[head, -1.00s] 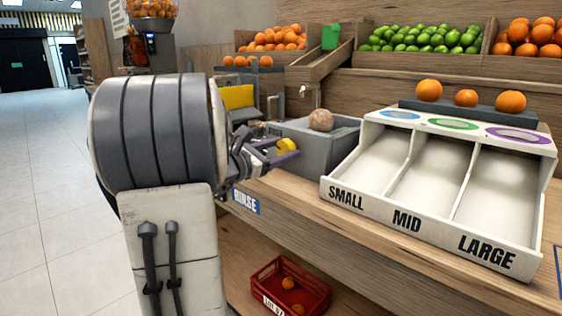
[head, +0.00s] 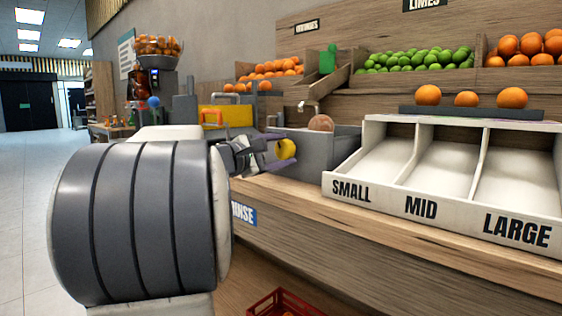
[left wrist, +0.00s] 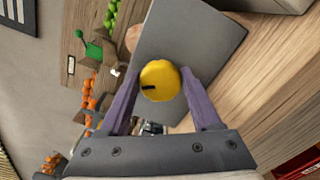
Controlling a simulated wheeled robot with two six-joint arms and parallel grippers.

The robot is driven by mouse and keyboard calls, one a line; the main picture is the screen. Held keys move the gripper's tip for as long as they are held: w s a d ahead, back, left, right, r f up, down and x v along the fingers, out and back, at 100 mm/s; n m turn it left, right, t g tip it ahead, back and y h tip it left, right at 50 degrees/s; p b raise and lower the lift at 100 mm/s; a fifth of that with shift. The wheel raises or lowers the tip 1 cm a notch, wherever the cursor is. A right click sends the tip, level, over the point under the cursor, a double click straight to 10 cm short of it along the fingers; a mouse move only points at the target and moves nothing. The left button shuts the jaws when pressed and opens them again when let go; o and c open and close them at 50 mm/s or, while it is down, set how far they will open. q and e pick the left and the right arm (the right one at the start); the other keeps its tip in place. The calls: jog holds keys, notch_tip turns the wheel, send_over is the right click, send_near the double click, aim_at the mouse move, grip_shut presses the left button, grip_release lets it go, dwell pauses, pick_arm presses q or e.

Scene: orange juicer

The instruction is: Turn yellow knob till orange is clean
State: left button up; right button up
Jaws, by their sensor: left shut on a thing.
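The yellow knob (head: 286,149) is on the front of the grey sink (head: 307,157) on the wooden counter. My left gripper (head: 277,151), with purple fingers, is shut on it. In the left wrist view the knob (left wrist: 160,80) sits between the two fingertips, with a short dark mark on its face. A brownish orange (head: 321,123) rests in the sink under a small tap (head: 310,106). It looks duller than the clean oranges. In the left wrist view the sink wall partly hides the orange (left wrist: 133,38). No water stream can be made out. My right gripper is out of view.
A white sorting tray (head: 340,176) marked SMALL, MID and LARGE stands right of the sink. Three oranges (head: 466,99) sit on a dark ledge behind it. Orange and lime (head: 417,60) bins line the back. A red crate (head: 283,303) is below the counter.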

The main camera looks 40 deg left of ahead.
pick_arm(q)
jog(key=shift+f+m, duration=0.1)
jog(key=shift+m, duration=0.2)
jog(key=o, duration=1.4)
jog(key=shift+c, duration=0.2)
jog(key=s+p, duration=0.2)
jog(key=s, duration=0.8)
jog(key=shift+s+a, duration=0.25)
jog(key=shift+a, duration=0.1)
